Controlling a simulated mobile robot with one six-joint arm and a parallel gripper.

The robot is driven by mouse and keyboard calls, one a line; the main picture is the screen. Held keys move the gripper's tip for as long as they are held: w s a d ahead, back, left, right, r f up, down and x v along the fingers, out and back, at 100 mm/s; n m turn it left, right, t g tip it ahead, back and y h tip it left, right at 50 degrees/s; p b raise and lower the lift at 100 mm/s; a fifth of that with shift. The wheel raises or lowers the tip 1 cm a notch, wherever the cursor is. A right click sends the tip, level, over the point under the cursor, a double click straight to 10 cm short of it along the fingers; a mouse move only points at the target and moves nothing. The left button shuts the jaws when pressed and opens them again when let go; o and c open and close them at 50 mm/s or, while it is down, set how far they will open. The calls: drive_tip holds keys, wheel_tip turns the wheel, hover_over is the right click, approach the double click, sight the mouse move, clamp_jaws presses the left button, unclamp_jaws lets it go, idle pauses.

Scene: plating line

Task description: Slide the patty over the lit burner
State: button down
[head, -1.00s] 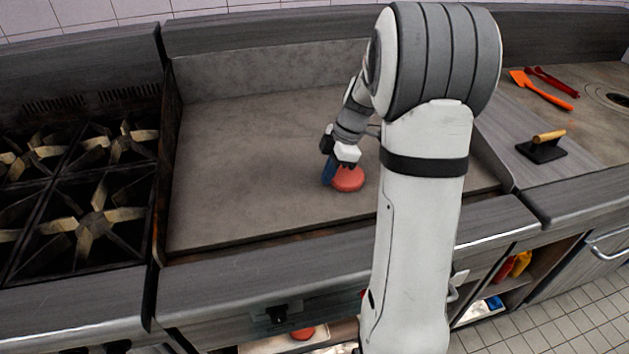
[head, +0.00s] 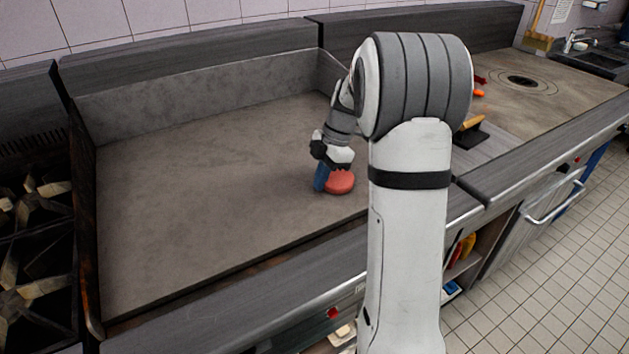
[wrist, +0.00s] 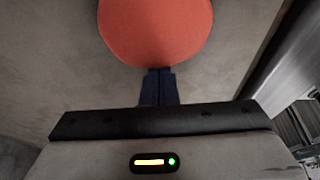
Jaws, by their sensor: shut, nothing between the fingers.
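The patty (head: 340,181) is a round red disc lying flat on the grey griddle plate (head: 200,185), towards its front right. It fills the top middle of the wrist view (wrist: 156,25). My gripper (head: 321,183) is low at the plate, on the patty's left side in the head view. In the wrist view its blue fingers (wrist: 160,74) are together and empty, with their tips at the patty's edge. They look to be touching it. I see no flame, and cannot tell which burner is lit.
A raised backsplash (head: 200,85) and a left side wall bound the plate. The open-grate stove (head: 30,215) lies beyond that wall. A dark press with a wooden handle (head: 473,124) stands to the right, partly behind my arm. The plate's left and middle are clear.

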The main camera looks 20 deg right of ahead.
sight(302, 196)
drive_tip(key=shift+a, duration=0.15)
drive_tip(key=shift+a, duration=0.45)
drive_tip(key=a, duration=0.1)
drive_tip(key=a+b, duration=0.1)
drive_tip(key=a, duration=0.1)
drive_tip(key=shift+s+f, duration=0.15)
drive_tip(key=shift+s, duration=0.15)
drive_tip(key=s+v, duration=0.1)
drive_tip(key=v, duration=0.9)
drive_tip(key=s+a+m+t+h+p, duration=0.1)
drive_tip(key=s+a+m+h+p, duration=0.1)
drive_tip(key=s+m, duration=0.8)
drive_tip(key=s+a+m+t+h+p, duration=0.1)
drive_tip(key=s+a+m+t+p, duration=0.1)
drive_tip(key=s+a+m, duration=0.3)
drive_tip(key=s+m+p, duration=0.1)
drive_tip(key=s+m, duration=0.3)
drive_tip(key=s, duration=0.4)
drive_tip(key=shift+s+a+m+h+p, duration=0.15)
drive_tip(key=shift+a+m+h+p, duration=0.15)
drive_tip(key=shift+m+h, duration=0.1)
drive_tip(key=shift+a, duration=0.1)
